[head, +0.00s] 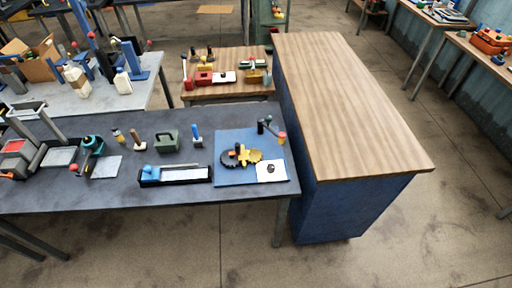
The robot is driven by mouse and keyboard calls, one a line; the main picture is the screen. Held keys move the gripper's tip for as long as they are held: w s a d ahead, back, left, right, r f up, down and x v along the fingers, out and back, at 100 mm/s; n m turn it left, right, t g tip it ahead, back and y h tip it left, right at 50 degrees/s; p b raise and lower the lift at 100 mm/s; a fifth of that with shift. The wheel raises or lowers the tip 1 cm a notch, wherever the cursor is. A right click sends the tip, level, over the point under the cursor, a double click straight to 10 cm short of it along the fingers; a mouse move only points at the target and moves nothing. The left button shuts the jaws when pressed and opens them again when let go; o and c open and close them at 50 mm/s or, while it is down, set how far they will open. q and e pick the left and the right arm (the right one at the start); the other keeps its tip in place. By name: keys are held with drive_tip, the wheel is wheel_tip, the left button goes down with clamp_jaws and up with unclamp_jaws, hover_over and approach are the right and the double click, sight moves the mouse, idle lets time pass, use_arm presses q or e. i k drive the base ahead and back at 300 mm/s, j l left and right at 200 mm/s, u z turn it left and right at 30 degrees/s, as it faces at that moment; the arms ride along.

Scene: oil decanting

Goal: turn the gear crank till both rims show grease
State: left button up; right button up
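A blue board (232,180) lies at the right end of the dark workbench. On it sit a dark toothed gear (229,160) and a yellow gear (254,156), side by side and seemingly touching. A small orange part stands on the dark gear. A dark crank-like piece (266,124) is at the board's back right corner, with a red and yellow piece (282,138) beside it. A white card (272,171) with a dark spot lies at the front right. Grease on the rims is too small to tell. Neither of my grippers is in view.
The dark workbench (110,190) also holds a blue and black tray (175,174), a green box (167,140), a green power tool (90,146) and small handled tools. A bare wood-topped blue cabinet (350,100) stands close on the right. The floor in front is clear.

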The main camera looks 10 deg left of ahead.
sight(229, 158)
drive_tip(key=i+l, duration=0.3)
drive_tip(key=i+l+u, duration=0.1)
drive_tip(key=i+l, duration=0.15)
drive_tip(key=i, duration=0.25)
